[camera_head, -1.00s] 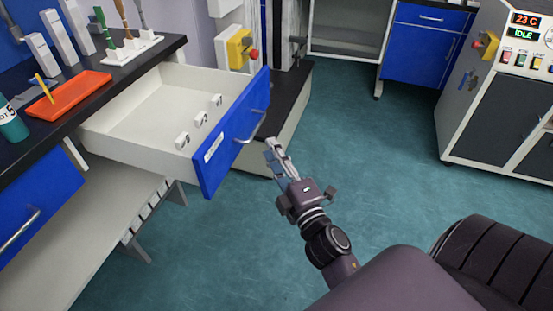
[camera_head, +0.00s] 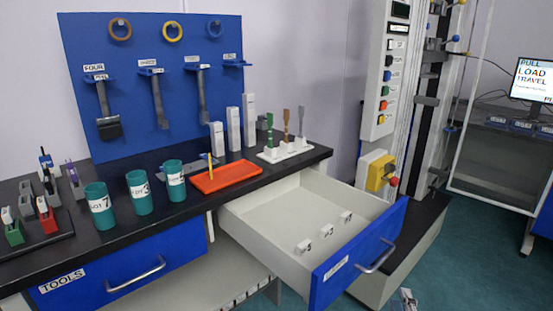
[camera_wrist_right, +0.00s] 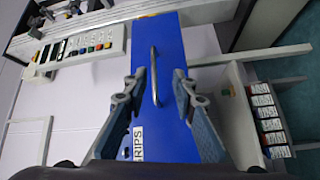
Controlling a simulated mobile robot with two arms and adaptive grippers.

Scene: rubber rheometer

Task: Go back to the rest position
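My right gripper (camera_head: 405,299) shows only as a small part at the bottom edge of the head view, in front of the open drawer. In the right wrist view my right gripper (camera_wrist_right: 157,88) has its two fingers apart with nothing between them. The blue drawer front (camera_wrist_right: 172,50) lies beyond the fingers, with its metal handle (camera_wrist_right: 154,76) seen in the gap; the fingers look clear of it. My left gripper is in neither view.
The drawer (camera_head: 352,262) stands pulled out, with several small white labelled pieces inside. The bench (camera_head: 120,238) holds teal cups (camera_head: 140,193), an orange tray (camera_head: 226,177) and small racks. A tall testing machine (camera_head: 432,90) stands at right. Teal floor (camera_head: 475,250) is free at lower right.

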